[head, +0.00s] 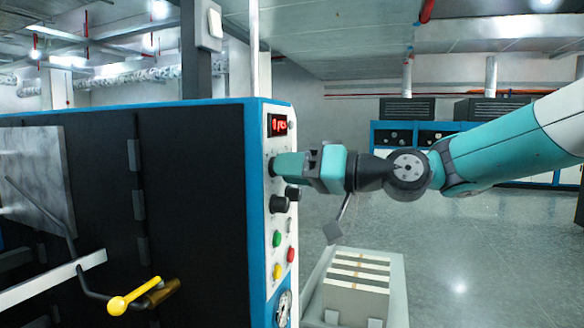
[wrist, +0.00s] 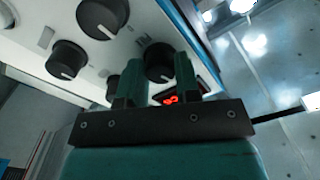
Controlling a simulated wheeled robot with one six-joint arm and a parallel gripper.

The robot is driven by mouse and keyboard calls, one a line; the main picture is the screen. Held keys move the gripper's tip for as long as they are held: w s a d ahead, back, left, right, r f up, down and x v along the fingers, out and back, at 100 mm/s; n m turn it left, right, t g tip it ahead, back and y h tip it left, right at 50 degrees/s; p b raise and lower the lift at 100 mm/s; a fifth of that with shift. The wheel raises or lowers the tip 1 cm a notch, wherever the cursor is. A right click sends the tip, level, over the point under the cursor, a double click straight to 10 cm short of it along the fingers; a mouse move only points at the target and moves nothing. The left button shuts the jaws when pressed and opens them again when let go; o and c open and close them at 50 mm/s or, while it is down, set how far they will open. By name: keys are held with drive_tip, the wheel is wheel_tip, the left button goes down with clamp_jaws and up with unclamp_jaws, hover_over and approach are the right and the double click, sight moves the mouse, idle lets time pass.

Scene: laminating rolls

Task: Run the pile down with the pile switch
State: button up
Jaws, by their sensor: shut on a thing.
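The machine's narrow control panel (head: 279,235) faces right in the head view. My gripper (head: 276,165) reaches its upper part from the right, just below the red display (head: 279,125). In the wrist view the two fingers of my gripper (wrist: 161,72) are closed around a black knob (wrist: 160,58) with a white pointer line. The head view hides this knob behind the fingers. I cannot read which control is labelled as the pile switch. A banded stack (head: 357,290), perhaps the pile, sits low in a pale frame at the right of the machine.
Other black knobs (head: 279,204) and green, red and yellow buttons (head: 277,239) lie below my gripper. A yellow-handled lever (head: 118,305) sticks out at the lower left. Blue and black cabinets (head: 400,140) stand far back. The grey floor (head: 475,260) at right is clear.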

drive_tip(key=shift+m+p, duration=0.45)
drive_tip(key=shift+m, duration=1.05)
drive_tip(key=o, duration=0.9)
